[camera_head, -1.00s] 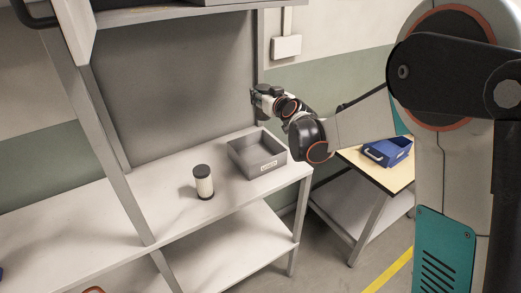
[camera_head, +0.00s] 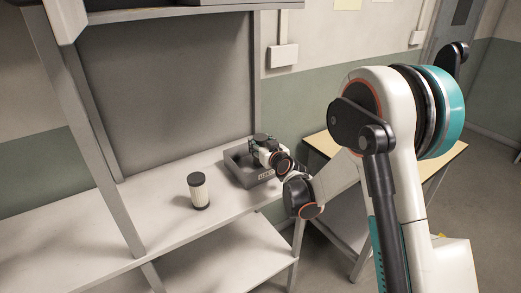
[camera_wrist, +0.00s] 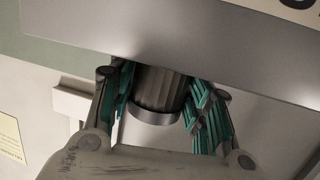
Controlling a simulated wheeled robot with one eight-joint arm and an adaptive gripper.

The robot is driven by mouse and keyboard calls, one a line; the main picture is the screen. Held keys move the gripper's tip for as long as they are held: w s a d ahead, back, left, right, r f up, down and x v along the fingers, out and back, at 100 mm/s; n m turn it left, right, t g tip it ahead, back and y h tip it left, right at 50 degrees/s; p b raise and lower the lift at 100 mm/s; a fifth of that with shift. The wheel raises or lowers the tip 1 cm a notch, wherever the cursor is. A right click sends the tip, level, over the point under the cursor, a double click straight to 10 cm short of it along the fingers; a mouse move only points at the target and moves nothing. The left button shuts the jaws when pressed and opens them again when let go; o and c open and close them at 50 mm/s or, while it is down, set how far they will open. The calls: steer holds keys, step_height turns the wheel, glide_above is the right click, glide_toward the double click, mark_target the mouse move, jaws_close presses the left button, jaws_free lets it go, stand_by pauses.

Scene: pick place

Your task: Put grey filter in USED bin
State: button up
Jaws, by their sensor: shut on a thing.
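My gripper (camera_head: 263,142) is at the grey bin (camera_head: 235,172) on the shelf, over its opening or partly inside it; I cannot tell how deep. In the wrist view my gripper (camera_wrist: 160,95) has its green-lined fingers shut on a dark grey pleated filter (camera_wrist: 158,90) with a lighter grey end cap. The filter's other end is hidden behind the bin's grey wall (camera_wrist: 180,45). The bin has a pale label, too small to read in the head view. The held filter cannot be made out in the head view.
A white filter (camera_head: 199,190) with dark caps stands upright on the white shelf (camera_head: 150,215), left of the bin. A shelf upright (camera_head: 100,150) rises farther left. A yellow-topped table (camera_head: 440,165) stands at the right, partly behind my arm.

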steer(key=shift+f, duration=0.65)
steer(key=shift+f, duration=0.1)
steer(key=o, duration=0.9)
